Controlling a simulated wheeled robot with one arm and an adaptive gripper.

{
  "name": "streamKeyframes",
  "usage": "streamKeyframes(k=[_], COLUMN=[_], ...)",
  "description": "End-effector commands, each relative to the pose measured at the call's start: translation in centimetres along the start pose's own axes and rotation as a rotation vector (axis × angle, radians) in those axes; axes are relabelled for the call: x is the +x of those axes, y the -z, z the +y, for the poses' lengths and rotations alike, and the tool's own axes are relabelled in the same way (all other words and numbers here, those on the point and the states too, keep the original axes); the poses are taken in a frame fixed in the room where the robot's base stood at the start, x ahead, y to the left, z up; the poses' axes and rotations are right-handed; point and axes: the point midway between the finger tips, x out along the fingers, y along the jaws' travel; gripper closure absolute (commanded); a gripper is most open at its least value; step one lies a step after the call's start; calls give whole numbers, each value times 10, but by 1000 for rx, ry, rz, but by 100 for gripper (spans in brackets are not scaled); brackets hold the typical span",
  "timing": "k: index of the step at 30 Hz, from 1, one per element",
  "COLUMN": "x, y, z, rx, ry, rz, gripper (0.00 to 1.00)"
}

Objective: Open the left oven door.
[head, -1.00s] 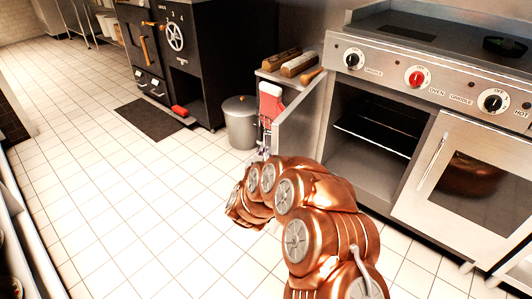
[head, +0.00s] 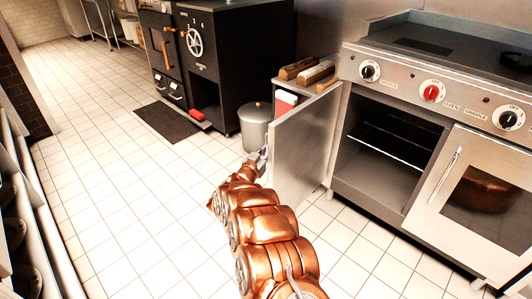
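The left oven door (head: 306,150) is a flat metal panel standing wide open. It sticks out from the left side of the oven, its inner face toward me, and the left oven cavity (head: 385,155) with its wire rack is exposed. My copper arm reaches forward from the bottom. My gripper (head: 260,158) is small in view at the door's free edge, close to or touching it. Its fingers are partly hidden, and I cannot tell whether they are open, shut or holding the door.
The right oven door (head: 440,215) is closed, with a copper pot behind its glass. Knobs (head: 432,92) line the front above. A grey lidded bin (head: 256,125) stands behind the open door. A black stove (head: 235,60) is at the back.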

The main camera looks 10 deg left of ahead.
Motion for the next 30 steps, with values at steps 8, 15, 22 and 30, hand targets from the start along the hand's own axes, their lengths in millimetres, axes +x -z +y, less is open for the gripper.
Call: streamKeyframes(k=[8,15,22,30], x=[5,6,6,6], y=[0,0,1,0], z=[0,0,0,0], rx=[1,1,1,0], ry=[-17,-19,-20,-19], rz=[-1,-1,0,-1], gripper=[100,100,80,59])
